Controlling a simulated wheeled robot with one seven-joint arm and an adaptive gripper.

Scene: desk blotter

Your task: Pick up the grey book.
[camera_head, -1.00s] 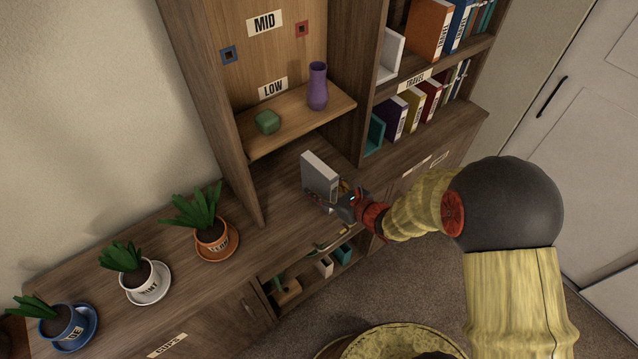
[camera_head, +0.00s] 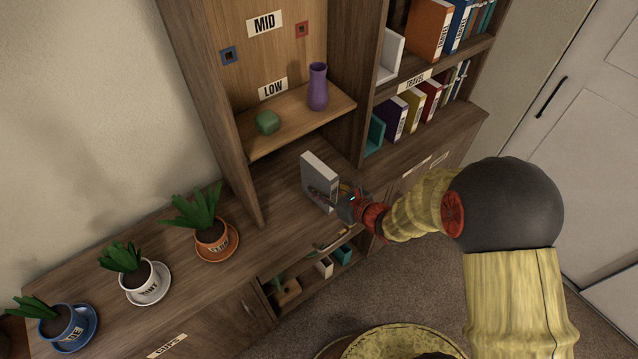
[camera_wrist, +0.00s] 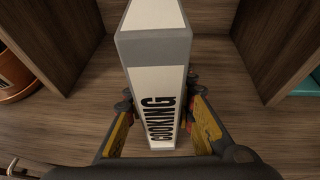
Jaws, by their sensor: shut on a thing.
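The grey book (camera_head: 320,178) stands upright on the wooden counter below the low shelf in the head view. In the wrist view the book (camera_wrist: 153,80) shows a white spine label reading "COOKING". My gripper (camera_head: 335,199) is at the front of the book, its fingers on either side of it. In the wrist view my gripper (camera_wrist: 161,125) is shut on the lower spine part, with yellow-padded fingers at both sides. I cannot tell whether the book's bottom is clear of the counter.
Upright dividers flank the bay. Potted plants on saucers stand at left, the nearest in an orange pot (camera_head: 212,238). Books fill the travel shelves (camera_head: 427,92) at right.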

